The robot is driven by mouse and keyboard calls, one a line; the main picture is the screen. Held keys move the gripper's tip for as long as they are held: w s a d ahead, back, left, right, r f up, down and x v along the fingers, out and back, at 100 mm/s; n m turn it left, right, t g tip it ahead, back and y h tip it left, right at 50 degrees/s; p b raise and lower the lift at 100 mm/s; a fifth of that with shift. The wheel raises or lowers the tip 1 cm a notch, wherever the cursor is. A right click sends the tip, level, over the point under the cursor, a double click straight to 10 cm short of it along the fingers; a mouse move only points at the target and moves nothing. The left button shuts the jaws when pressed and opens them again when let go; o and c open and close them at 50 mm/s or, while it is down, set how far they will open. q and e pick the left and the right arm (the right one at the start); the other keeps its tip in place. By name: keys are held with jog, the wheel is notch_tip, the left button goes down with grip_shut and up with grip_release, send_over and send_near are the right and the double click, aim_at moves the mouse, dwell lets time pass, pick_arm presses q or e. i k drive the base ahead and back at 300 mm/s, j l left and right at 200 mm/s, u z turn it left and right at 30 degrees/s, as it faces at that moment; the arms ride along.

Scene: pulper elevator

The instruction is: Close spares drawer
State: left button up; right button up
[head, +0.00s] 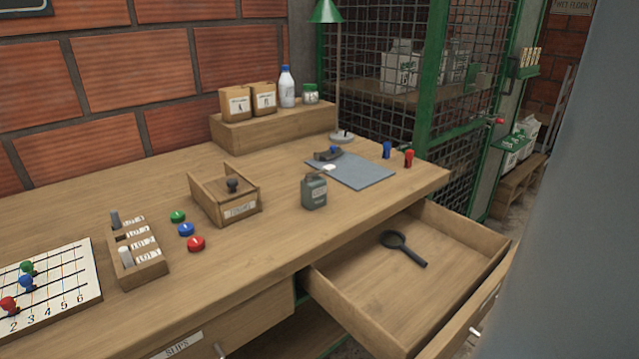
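A wooden drawer (375,301) stands pulled out from the right part of the wooden desk. A dark magnifying glass (404,249) lies on its floor. The drawer's front panel (487,301) is at the lower right, with a small metal knob (476,331) on its outer face. No label shows on this front from here. Neither of my grippers is in the head view.
A drawer labelled SLIPS (178,345) is closed at the lower left. The desk holds a small wooden box (226,199), a grey-green bottle (314,192) and a grey mat (352,172). A large grey surface fills the right side. A green mesh cage (432,100) stands behind.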

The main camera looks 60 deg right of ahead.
aim_at(394, 306)
jog(key=z, duration=2.85)
